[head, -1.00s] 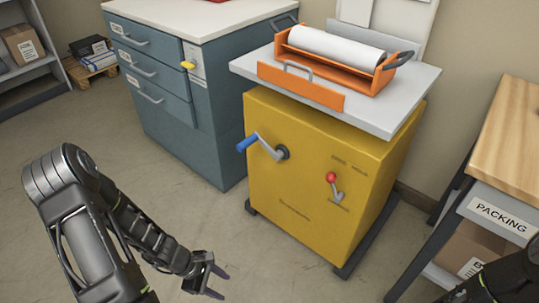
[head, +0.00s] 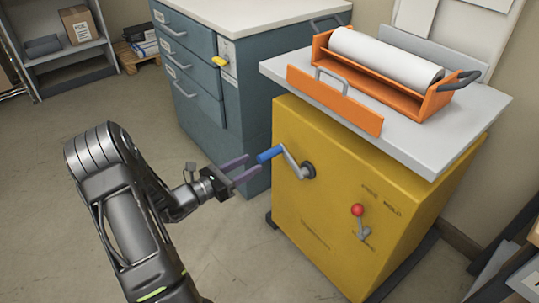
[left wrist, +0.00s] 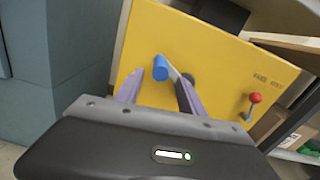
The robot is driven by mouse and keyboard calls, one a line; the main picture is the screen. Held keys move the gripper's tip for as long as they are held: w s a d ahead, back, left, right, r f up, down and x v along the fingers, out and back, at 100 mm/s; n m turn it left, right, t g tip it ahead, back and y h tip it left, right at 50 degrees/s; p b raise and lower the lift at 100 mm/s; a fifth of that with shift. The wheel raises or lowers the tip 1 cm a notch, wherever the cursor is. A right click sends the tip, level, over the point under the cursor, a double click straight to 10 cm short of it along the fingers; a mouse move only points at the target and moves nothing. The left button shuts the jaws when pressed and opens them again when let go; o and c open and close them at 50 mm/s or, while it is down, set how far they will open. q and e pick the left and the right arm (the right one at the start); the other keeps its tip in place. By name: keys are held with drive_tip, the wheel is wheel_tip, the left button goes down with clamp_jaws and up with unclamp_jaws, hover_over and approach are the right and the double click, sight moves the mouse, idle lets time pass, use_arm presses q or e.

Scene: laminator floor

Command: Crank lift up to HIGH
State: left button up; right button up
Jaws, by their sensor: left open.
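The yellow lift cabinet (head: 325,220) carries a grey crank arm (head: 292,161) with a blue handle (head: 269,154) that points to the left. The blue handle also shows in the left wrist view (left wrist: 160,68), between and just beyond the purple fingertips. My left gripper (head: 247,167) is open, its fingers pointing at the handle's free end from the left. It does not hold the handle. A red-knobbed lever (head: 358,211) sits lower right on the cabinet's front. My right gripper is not in view.
A white-topped platform (head: 440,140) on the lift bears an orange laminator (head: 385,80) with a white roll. A blue-grey drawer cabinet (head: 200,90) stands close behind my left gripper. Open floor (head: 60,160) lies to the left.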

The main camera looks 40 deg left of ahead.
sight(268, 155)
use_arm(q)
drive_tip(key=b+x, duration=0.1)
drive_tip(key=x, duration=0.5)
drive_tip(key=shift+w+d+f, duration=0.15)
drive_tip(key=shift+w, duration=0.2)
drive_tip(key=shift+w+d+b, duration=0.15)
drive_tip(key=shift+w+b, duration=0.15)
drive_tip(key=shift+w, duration=0.25)
clamp_jaws()
idle(0.8)
